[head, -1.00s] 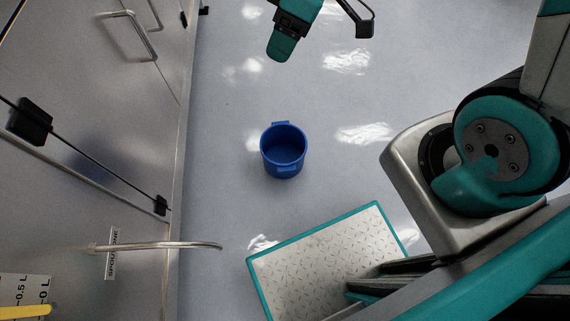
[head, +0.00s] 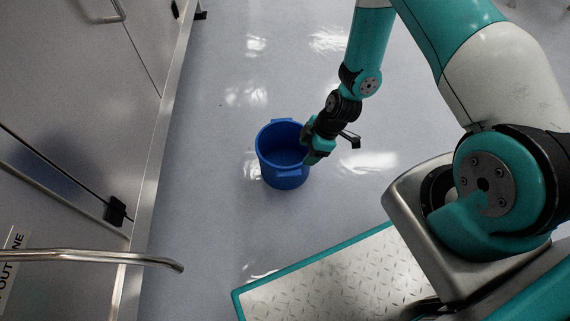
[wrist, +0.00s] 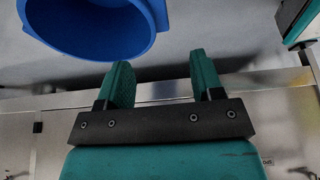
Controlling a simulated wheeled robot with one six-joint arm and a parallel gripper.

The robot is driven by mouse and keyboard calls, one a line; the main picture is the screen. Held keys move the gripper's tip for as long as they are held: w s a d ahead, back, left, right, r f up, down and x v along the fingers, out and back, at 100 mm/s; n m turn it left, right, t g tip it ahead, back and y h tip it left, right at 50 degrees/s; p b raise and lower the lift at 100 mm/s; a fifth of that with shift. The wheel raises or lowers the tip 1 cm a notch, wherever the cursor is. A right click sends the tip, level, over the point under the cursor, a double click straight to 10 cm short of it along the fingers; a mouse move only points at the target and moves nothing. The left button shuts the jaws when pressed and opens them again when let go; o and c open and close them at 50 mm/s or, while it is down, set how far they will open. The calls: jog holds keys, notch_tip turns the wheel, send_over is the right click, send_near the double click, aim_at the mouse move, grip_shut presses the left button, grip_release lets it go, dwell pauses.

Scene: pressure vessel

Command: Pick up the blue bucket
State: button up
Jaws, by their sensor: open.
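The blue bucket (head: 281,176) stands upright on the floor in the head view, with its open top showing and small grips at its rim. In the wrist view the bucket (wrist: 92,42) is at the upper left, cut by the top edge. My gripper (head: 316,152) is at the bucket's right side in the head view and hides part of its rim. In the wrist view the two teal fingers of my gripper (wrist: 160,80) are apart with nothing between them. The bucket lies beyond and left of the fingertips there. I cannot tell whether the gripper touches it.
A steel cabinet (head: 75,120) with a black latch (head: 115,211) runs along the left. A bent metal pipe (head: 110,257) sticks out from it over the floor. My base platform is at the lower right. The floor (head: 225,60) behind the bucket is clear.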

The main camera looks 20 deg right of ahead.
jog(key=b, duration=0.3)
send_over(288, 172)
jog(key=s+d, duration=0.1)
jog(key=d, duration=0.2)
jog(key=f, duration=0.7)
jog(key=shift+a, duration=0.2)
jog(key=b+x, duration=0.4)
jog(key=x, duration=0.1)
jog(key=shift+w+a+f, duration=0.2)
jog(key=shift+a+f, duration=0.1)
jog(key=shift+r, duration=0.1)
jog(key=c, duration=1.1)
grip_shut()
jog(key=shift+r, duration=0.1)
